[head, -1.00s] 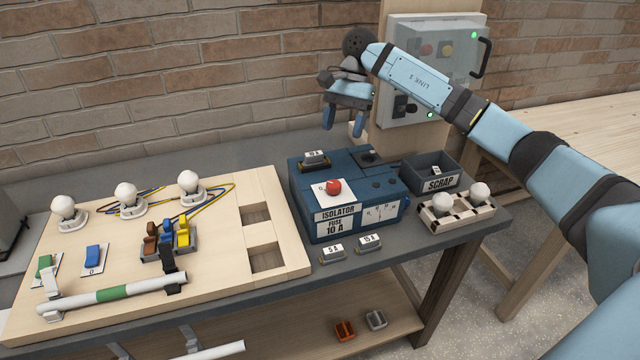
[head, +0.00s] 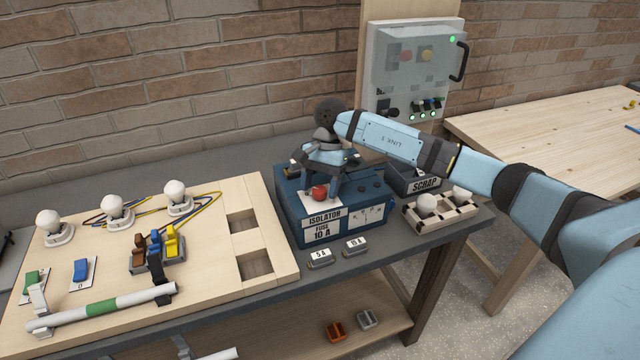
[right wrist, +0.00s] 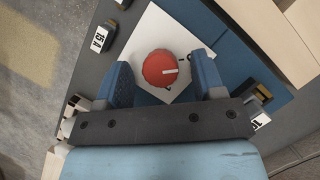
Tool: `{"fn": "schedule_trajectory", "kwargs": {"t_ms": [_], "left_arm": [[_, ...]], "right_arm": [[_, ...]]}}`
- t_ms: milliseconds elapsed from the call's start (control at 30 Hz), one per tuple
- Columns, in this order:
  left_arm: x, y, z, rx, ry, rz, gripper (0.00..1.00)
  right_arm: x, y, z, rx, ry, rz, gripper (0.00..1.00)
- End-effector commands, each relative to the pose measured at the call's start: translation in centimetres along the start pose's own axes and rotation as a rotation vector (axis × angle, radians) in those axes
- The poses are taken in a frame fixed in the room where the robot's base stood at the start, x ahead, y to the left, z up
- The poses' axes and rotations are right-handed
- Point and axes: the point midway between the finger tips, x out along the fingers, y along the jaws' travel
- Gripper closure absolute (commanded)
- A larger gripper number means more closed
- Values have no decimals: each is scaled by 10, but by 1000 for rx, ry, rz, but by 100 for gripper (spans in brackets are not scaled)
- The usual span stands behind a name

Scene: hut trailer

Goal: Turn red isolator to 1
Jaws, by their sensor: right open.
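The red isolator knob (head: 319,193) sits on a white plate (right wrist: 150,35) on top of the blue isolator box (head: 290,217). My right gripper (head: 320,184) is over the box, pointing down, with its fingers open. In the right wrist view the round red knob (right wrist: 158,62) lies between the two blue fingers, with a gap on each side. A short white line on the knob runs from near its middle to the right in that view. A small dark mark beside the knob is partly hidden and hard to read. My left gripper is not in view.
Fuses labelled 5 A (head: 320,257) and 15 A (head: 355,246) lie in front of the box. A scrap bin (head: 425,184) and a bulb holder (head: 440,216) stand to its right. A wooden board (head: 205,260) with bulbs and switches is on the left.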

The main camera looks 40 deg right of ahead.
Motion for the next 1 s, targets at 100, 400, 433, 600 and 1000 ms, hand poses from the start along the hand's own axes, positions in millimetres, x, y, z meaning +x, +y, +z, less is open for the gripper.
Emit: {"fn": "schedule_trajectory", "kwargs": {"t_ms": [100,400,433,600,1000], "left_arm": [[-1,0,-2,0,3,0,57],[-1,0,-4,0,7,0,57],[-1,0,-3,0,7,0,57],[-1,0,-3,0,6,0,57],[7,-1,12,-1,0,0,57]], "right_arm": [[2,0,0,0,0,0,37],[2,0,0,0,0,0,67],[2,0,0,0,0,0,74],[2,0,0,1,0,0,87],[4,1,-2,116,2,-49,87]]}}
